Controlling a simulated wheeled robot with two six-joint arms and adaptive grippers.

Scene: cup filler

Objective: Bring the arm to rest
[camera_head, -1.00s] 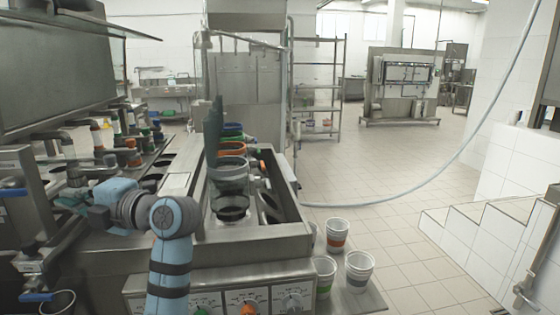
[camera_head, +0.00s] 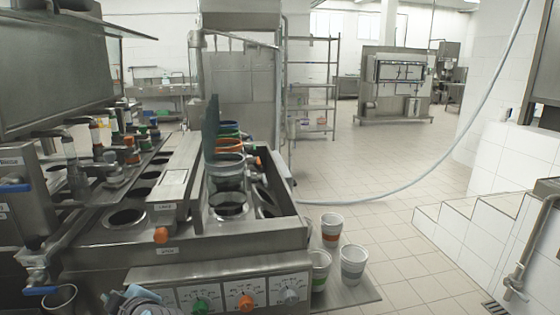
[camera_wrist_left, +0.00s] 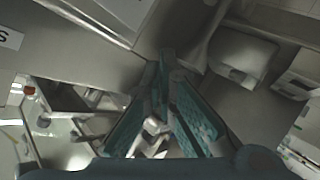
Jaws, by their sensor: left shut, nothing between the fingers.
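My left arm shows only as a small blue and grey part at the bottom left of the head view, with the left gripper (camera_head: 132,298) low in front of the machine's control panel and partly cut off by the frame's edge. In the left wrist view the teal fingers of the left gripper (camera_wrist_left: 165,60) come together at their tips. They are shut with nothing between them, and no cup is held. My right gripper is not in view.
The steel filling machine (camera_head: 250,239) has round wells, a cup stack (camera_head: 228,168) and coloured knobs (camera_head: 246,303). A white cup with an orange band (camera_head: 331,232) and two other cups (camera_head: 353,268) stand on a side shelf (camera_head: 352,294). Tiled floor lies beyond.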

